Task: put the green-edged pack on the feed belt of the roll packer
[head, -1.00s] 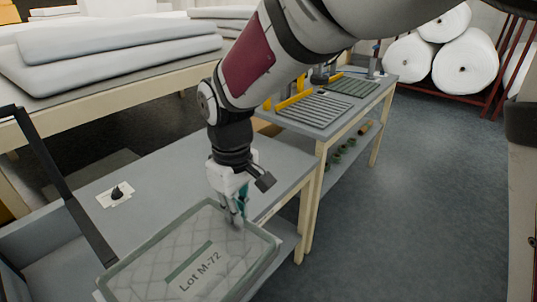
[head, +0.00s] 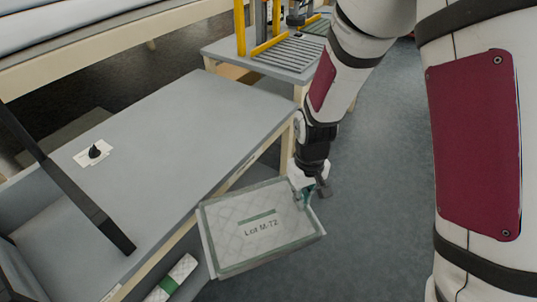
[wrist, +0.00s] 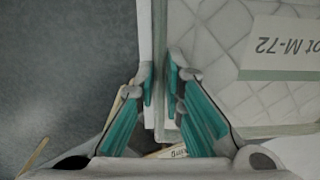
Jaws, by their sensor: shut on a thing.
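A flat quilted pack (head: 235,240) with a grey-green edge and a label "Lot M-72" hangs off the near right side of the grey table. My gripper (head: 308,194) is shut on its far right edge. In the wrist view, my gripper's teal fingers (wrist: 160,82) pinch the edge of the pack (wrist: 225,70), with the label to the right. The slatted feed belt (head: 290,62) with yellow guides lies on a farther bench, beyond the pack and apart from it.
The grey table (head: 190,130) is mostly bare, with a small black knob on a white plate (head: 94,152) and a dark bar (head: 75,195) at left. A smaller green-banded pack (head: 172,280) lies low beside the table. Open floor (head: 385,200) lies to the right.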

